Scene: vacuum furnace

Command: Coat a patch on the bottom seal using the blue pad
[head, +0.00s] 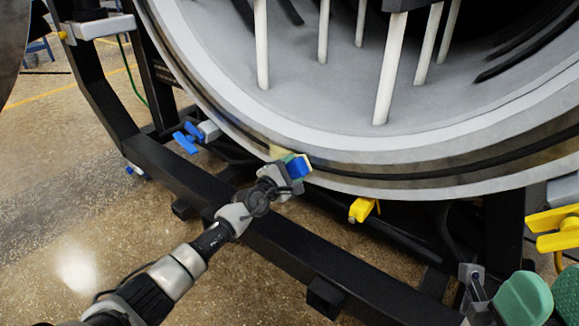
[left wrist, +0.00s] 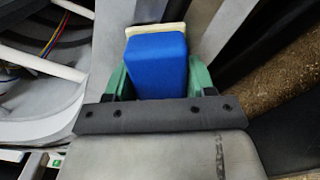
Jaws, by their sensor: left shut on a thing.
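The blue pad (head: 297,167) is a blue block with a cream face, held between the green fingers of my left gripper (head: 290,166). In the left wrist view the blue pad (left wrist: 157,65) fills the space between both fingers, its cream layer at the far end. The bottom seal (head: 420,171) is a dark band running along the lower part of the furnace's round rim. The pad is at the lower left of this rim, close to the seal. I cannot tell whether it touches.
A black frame beam (head: 300,262) runs below the rim under my left arm. Blue valve handles (head: 185,140) are to the left. Yellow handles (head: 362,209) are below and at the right edge. Rounded green parts (head: 523,299) are at the lower right. Pale rods (head: 393,70) stand inside the furnace.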

